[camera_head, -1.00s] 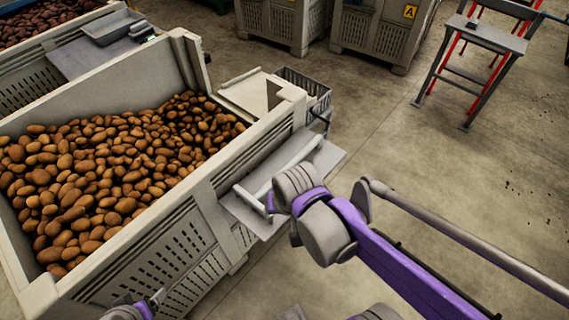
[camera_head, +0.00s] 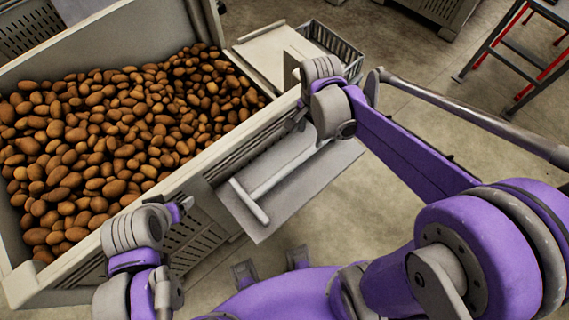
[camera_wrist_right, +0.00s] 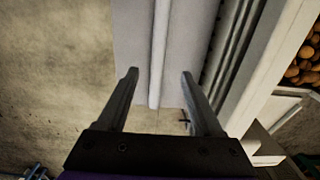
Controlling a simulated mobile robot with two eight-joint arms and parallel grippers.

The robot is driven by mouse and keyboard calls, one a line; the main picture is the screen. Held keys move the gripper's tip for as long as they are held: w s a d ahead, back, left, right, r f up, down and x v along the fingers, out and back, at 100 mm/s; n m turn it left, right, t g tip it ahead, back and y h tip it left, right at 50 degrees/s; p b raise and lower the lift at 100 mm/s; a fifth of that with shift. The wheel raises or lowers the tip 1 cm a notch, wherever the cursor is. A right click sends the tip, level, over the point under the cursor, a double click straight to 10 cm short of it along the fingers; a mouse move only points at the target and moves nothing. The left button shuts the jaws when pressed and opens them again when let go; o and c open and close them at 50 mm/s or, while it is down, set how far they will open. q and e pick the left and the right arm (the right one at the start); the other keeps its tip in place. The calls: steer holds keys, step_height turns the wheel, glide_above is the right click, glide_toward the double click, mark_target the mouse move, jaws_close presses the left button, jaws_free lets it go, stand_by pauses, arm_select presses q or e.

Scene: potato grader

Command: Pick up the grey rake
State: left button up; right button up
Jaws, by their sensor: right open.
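The grey rake (camera_head: 287,170) lies on a grey shelf (camera_head: 317,176) fixed to the side of the potato crate. Its crossbar is at the near left end, and its shaft runs up and right toward my right wrist. My right gripper (camera_head: 297,112) is above the shaft's far end, partly hidden by its own wrist. In the right wrist view my right gripper (camera_wrist_right: 158,74) is open, with the rake's shaft (camera_wrist_right: 159,45) showing in the gap between the fingers; contact cannot be told. My left gripper (camera_head: 182,208) is by the crate's near side, its jaws unclear.
The large crate (camera_head: 190,168) full of potatoes (camera_head: 110,140) fills the left. A pale panel (camera_head: 277,47) and a grey basket (camera_head: 335,45) are beyond the shelf. A table with red legs (camera_head: 500,60) stands at the back right. Open floor lies right of the shelf.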

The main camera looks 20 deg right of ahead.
glide_above(309, 151)
steer(key=f, duration=0.4)
steer(key=shift+s+a+f+b, duration=0.1)
steer(key=shift+a+f+b, duration=0.2)
steer(key=shift+f+b, duration=0.05)
steer(key=shift+d+f, duration=0.15)
steer(key=shift+f, duration=1.35)
steer(key=shift+d+f, duration=0.1)
steer(key=shift+f, duration=1.35)
jaws_close()
